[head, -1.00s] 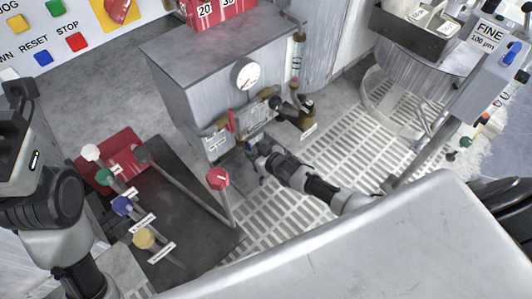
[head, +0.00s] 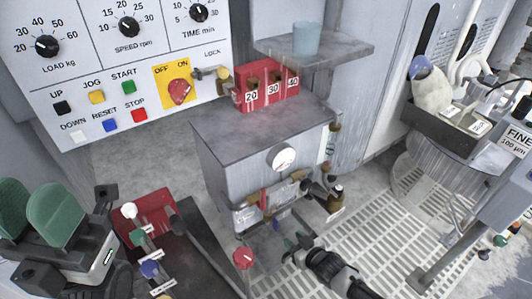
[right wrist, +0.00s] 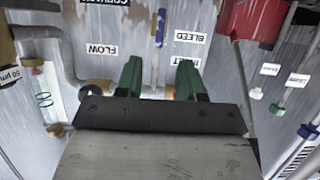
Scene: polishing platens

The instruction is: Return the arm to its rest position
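My right gripper (head: 293,244) shows in the head view low in front of the grey box (head: 262,141), below its gauge and valves. In the right wrist view its two green fingers (right wrist: 158,78) stand apart with nothing between them. Behind them is a grey panel with FLOW and BLEED labels. My left gripper (head: 36,212) is at the lower left of the head view. Its two green pads show side by side with a gap, and I see nothing held.
A control panel (head: 95,85) with dials and buttons fills the back left. A red numbered rack (head: 268,84) sits on the grey box. A red block (head: 150,208) and several coloured knobs are near my left gripper.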

